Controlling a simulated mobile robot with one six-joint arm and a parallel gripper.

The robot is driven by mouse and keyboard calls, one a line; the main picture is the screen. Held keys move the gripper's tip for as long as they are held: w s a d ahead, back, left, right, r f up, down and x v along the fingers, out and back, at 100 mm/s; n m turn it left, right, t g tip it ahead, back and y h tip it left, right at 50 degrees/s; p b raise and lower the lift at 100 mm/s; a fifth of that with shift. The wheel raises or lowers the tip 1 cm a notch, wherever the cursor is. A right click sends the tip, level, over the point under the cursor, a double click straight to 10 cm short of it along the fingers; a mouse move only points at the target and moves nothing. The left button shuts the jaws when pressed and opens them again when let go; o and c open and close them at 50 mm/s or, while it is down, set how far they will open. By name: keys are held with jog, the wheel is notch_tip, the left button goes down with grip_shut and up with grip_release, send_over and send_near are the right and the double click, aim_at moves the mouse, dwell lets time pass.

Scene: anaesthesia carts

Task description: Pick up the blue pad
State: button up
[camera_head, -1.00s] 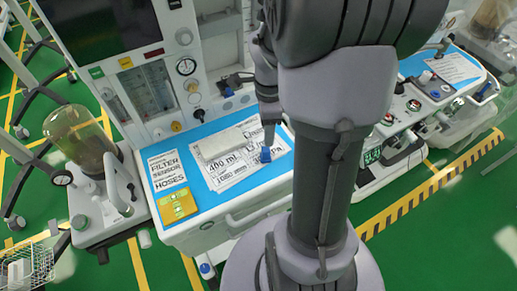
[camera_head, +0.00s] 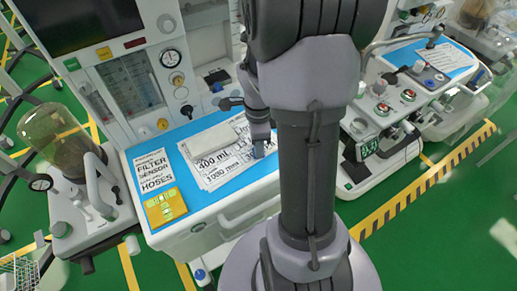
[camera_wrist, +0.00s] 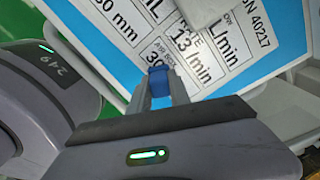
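The blue pad (camera_wrist: 159,82) shows in the wrist view as a small blue block between the tips of my two grey fingers. My gripper (camera_wrist: 160,88) appears shut on it, with a finger against each side. In the head view my gripper (camera_head: 261,141) points down over the right part of the printed papers, and only a little of the blue pad (camera_head: 260,151) shows at its tips. I cannot tell whether the pad touches the papers below.
The cart's light-blue worktop (camera_head: 200,205) carries printed papers (camera_head: 215,172), a pale flat block (camera_head: 209,140) and a yellow plate (camera_head: 165,208). A glass canister (camera_head: 58,140) stands at left. Another cart with red knobs (camera_head: 381,108) stands at right. Green floor shows in front.

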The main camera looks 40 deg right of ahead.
grip_shut()
notch_tip(320, 180, up, 4)
jog(key=shift+f+p, duration=0.2)
jog(key=shift+p, duration=0.9)
jog(key=s+a+b, duration=0.2)
jog(key=s, duration=0.6)
jog(key=s+a+r+b, duration=0.1)
jog(key=s+b, duration=0.2)
jog(key=s, duration=0.4)
jog(key=shift+s+a+r, duration=0.2)
jog(key=shift+s+a, duration=0.15)
jog(key=shift+a, duration=0.05)
